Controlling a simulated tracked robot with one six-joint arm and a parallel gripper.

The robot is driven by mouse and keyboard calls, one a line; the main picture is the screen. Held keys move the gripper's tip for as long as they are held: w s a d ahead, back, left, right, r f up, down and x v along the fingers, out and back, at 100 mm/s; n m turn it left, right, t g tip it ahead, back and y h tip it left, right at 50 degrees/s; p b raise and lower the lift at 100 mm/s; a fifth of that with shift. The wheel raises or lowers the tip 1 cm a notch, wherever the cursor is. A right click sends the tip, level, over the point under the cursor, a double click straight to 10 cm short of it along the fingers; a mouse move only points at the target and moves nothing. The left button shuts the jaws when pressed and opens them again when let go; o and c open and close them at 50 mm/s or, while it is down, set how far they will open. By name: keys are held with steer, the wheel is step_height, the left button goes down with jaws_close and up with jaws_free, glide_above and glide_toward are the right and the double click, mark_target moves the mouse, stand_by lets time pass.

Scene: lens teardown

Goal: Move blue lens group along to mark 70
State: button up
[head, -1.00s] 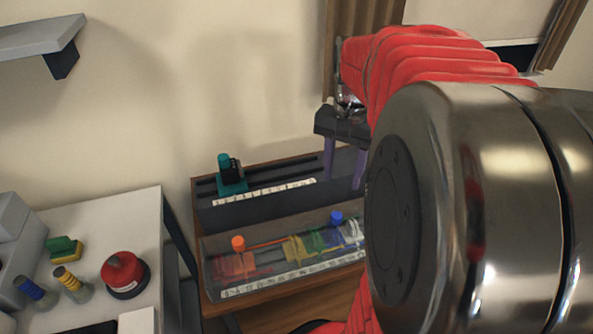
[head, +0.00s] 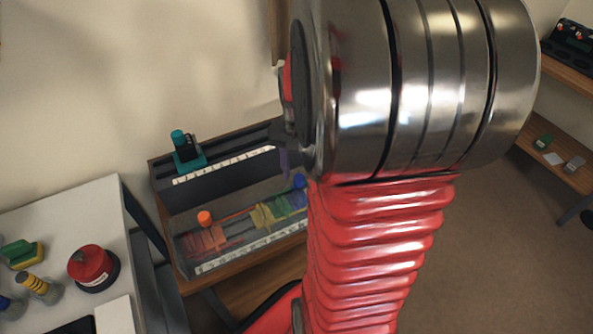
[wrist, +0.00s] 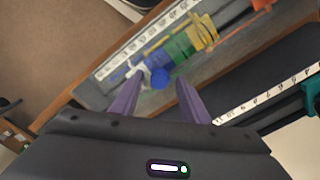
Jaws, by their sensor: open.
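The blue lens group shows as a blue knob (head: 299,181) at the right end of the clear trough (head: 184,246), partly behind my arm. In the wrist view the blue knob (wrist: 160,78) sits between my two purple fingertips, with a blue ring beside it. My gripper (wrist: 156,83) is open, its fingers on either side of the knob; I cannot tell whether they touch it or how far above it they are. A white scale strip (wrist: 140,42) runs along the trough; its numbers are too small to read.
Green and yellow groups (wrist: 190,42) sit beside the blue one, then an orange knob (head: 204,218) farther left. Behind is a dark rail with a teal carriage (head: 186,155). A white table (head: 75,210) with a red pot (head: 92,265) stands at left.

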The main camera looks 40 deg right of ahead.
steer(key=shift+c, duration=0.5)
jaws_close()
